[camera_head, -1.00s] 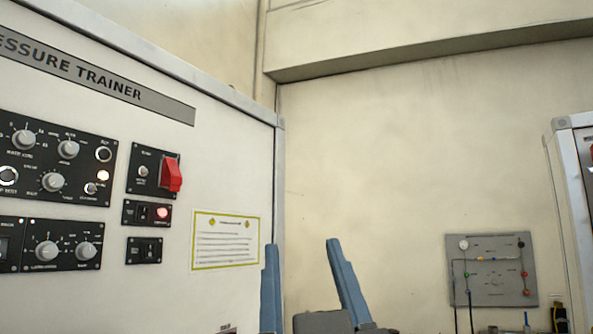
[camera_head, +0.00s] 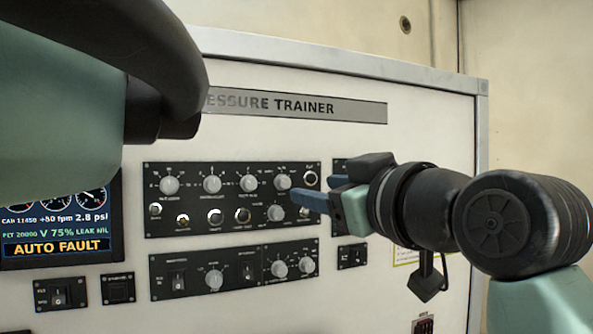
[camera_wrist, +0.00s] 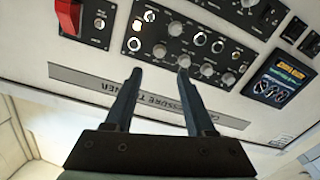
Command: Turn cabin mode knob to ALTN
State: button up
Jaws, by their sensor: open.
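The labels are too small to read, so I cannot tell which knob is the cabin mode knob. The upper black panel (camera_head: 228,200) carries a top row of grey knobs and one lower knob (camera_head: 275,213). The rightmost top-row knob (camera_head: 283,183) appears in the wrist view (camera_wrist: 160,50) in line with the gap between my fingers. My gripper (camera_head: 312,193) is open and empty, in front of that panel's right end; its blue fingers also show in the wrist view (camera_wrist: 160,72). It appears apart from the knobs, though the exact gap is unclear.
A lower panel (camera_head: 235,268) has more knobs and switches. A display (camera_head: 58,222) reading AUTO FAULT is at left. A red guarded switch (camera_wrist: 70,15) sits beside the upper panel. My arm covers part of the board's right side.

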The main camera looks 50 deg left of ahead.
aim_at(286, 183)
jog(key=p+x, duration=0.4)
jog(key=x, duration=0.5)
jog(key=shift+a+r, duration=0.1)
jog(key=shift+a, duration=0.15)
jog(key=shift+w+a, duration=0.2)
jog(key=shift+a, duration=0.2)
grip_shut()
